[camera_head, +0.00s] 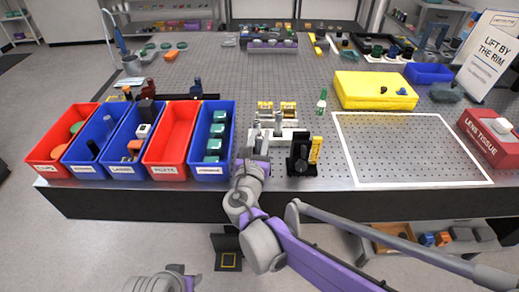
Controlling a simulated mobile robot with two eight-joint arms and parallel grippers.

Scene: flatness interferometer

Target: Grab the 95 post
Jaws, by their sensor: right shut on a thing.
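A white post rack (297,135) stands near the front edge of the table, with upright grey metal posts; one post (278,122) shows clearly. My right gripper (258,146) is at the left end of the rack and is shut on a grey post (257,133), still upright. The gripper and wrist hide its lower part. No length mark is readable, so I cannot tell which is the 95 post. Only a piece of my left arm shows at the bottom; its gripper is out of view.
Several red and blue bins stand left, including an empty-looking red one (172,134). A black mount (300,158) stands right of the gripper. A white-outlined area (405,150) is clear. A yellow case (372,91) and lens tissue box (492,137) are farther right.

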